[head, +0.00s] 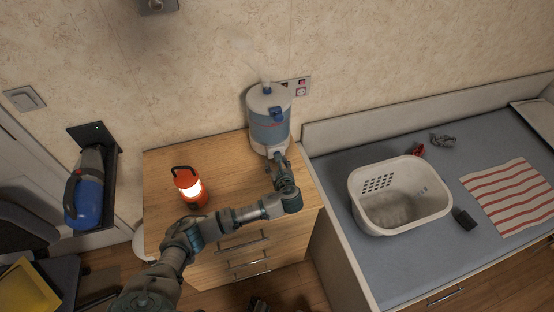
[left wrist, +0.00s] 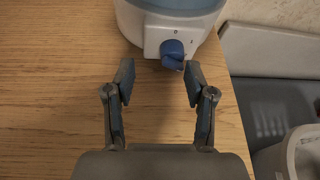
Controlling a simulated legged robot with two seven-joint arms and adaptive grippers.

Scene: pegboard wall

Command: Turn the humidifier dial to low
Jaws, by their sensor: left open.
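The humidifier (head: 268,122) is a white and blue-grey cylinder on the wooden cabinet top, against the wall, with faint mist above it. Its blue dial (left wrist: 172,48) sits on a white panel low on its front in the left wrist view. The dial's setting is too small to read. My left gripper (left wrist: 158,78) is open, with its two fingers pointing at the panel, one to each side of the dial and slightly short of it. In the head view my left gripper (head: 278,158) is at the humidifier's base and hides the dial. My right gripper is not in view.
A lit orange lantern (head: 188,188) stands on the wooden cabinet (head: 165,165), left of my forearm. A white basket (head: 400,205) is on the grey counter (head: 345,170) to the right. A blue handheld device (head: 88,195) hangs on the wall at left.

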